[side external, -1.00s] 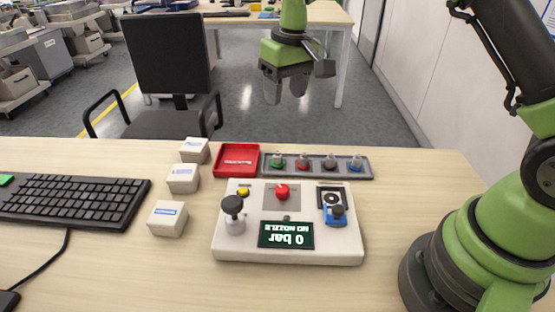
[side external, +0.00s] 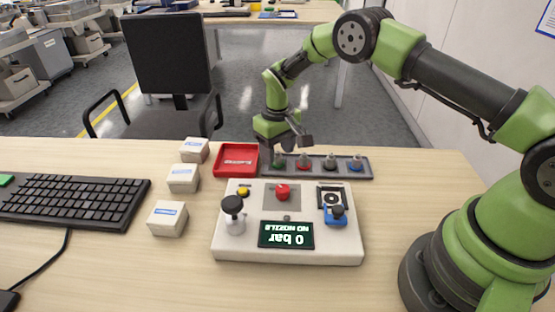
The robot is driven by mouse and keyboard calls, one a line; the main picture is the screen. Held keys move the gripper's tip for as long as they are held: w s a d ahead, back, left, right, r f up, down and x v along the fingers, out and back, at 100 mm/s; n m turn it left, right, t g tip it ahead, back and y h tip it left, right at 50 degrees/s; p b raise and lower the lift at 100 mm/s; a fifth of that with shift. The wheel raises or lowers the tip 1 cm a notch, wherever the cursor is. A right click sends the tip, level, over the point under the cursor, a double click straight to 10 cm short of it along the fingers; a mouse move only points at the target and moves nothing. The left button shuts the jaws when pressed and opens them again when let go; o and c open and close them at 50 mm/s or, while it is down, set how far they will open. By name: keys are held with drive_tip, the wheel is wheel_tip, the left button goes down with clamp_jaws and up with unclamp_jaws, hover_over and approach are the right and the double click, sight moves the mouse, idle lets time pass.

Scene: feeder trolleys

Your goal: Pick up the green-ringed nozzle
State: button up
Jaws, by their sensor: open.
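The green-ringed nozzle (side external: 279,162) stands upright at the left end of a grey rack (side external: 345,177) behind the control box. In the same rack stand a red-ringed nozzle (side external: 303,161), a dark red-brown-ringed nozzle (side external: 330,162) and a blue-ringed nozzle (side external: 356,163). My gripper (side external: 278,146) points down, open, with its fingers right above or around the top of the green-ringed nozzle. I cannot tell whether they touch it, as they partly hide its top.
A red tray (side external: 236,172) lies left of the rack. A white control box (side external: 290,251) with knobs and a "0 bar, no nozzle" display stands in front. Small white boxes (side external: 168,219) and a keyboard (side external: 75,201) lie on the left. The table is clear right of the control box.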

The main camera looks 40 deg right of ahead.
drive_tip(key=shift+f, duration=0.75)
clamp_jaws()
